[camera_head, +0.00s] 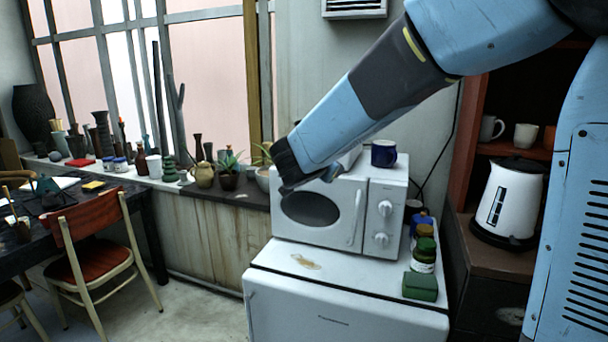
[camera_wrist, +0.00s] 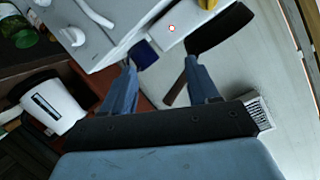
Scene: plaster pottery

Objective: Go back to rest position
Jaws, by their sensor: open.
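My gripper (camera_head: 312,180) is in front of the white microwave's top left in the head view, at the end of my blue arm. In the wrist view my gripper (camera_wrist: 160,64) has its two blue fingers spread apart, with nothing held between them. A dark blue mug (camera_head: 383,153) stands on the microwave (camera_head: 378,205); it also shows between the fingers in the wrist view (camera_wrist: 144,54). My arm hides part of the microwave top in the head view.
The microwave stands on a white fridge (camera_head: 345,290) beside several jars (camera_head: 424,255) and a green box (camera_head: 420,286). A white kettle (camera_head: 511,200) stands on the wooden shelf unit at right. A windowsill with plants and pots (camera_head: 203,174) and a red chair (camera_head: 92,225) are at left.

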